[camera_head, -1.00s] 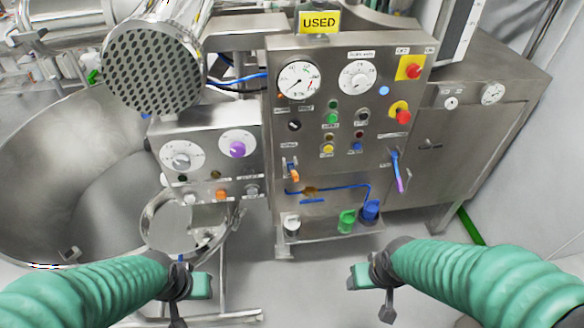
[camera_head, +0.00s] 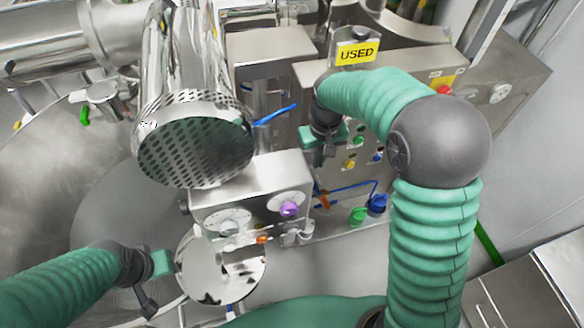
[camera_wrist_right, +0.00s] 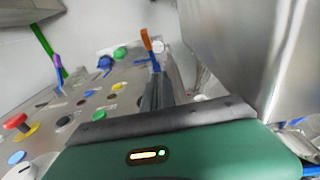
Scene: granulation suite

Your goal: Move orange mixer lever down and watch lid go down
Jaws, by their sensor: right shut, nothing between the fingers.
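The orange lever (camera_head: 323,199) sits low on the steel control panel in the head view; in the right wrist view it is a small orange handle with a blue part (camera_wrist_right: 147,41) beyond my fingers. My right gripper (camera_head: 326,155) is in front of the panel, above the lever in the head view and apart from it. Its fingers (camera_wrist_right: 154,95) are shut and empty, pointing toward the lever side of the panel. My left gripper (camera_head: 148,300) hangs beside the shiny round bowl; its finger opening is unclear. I cannot tell which part is the lid.
A perforated steel cylinder (camera_head: 195,140) and a small control box with a purple knob (camera_head: 289,209) stand left of the panel. A steel housing (camera_wrist_right: 228,50) is close to my right wrist. Blue (camera_head: 377,204) and green (camera_head: 357,216) fittings lie low on the panel.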

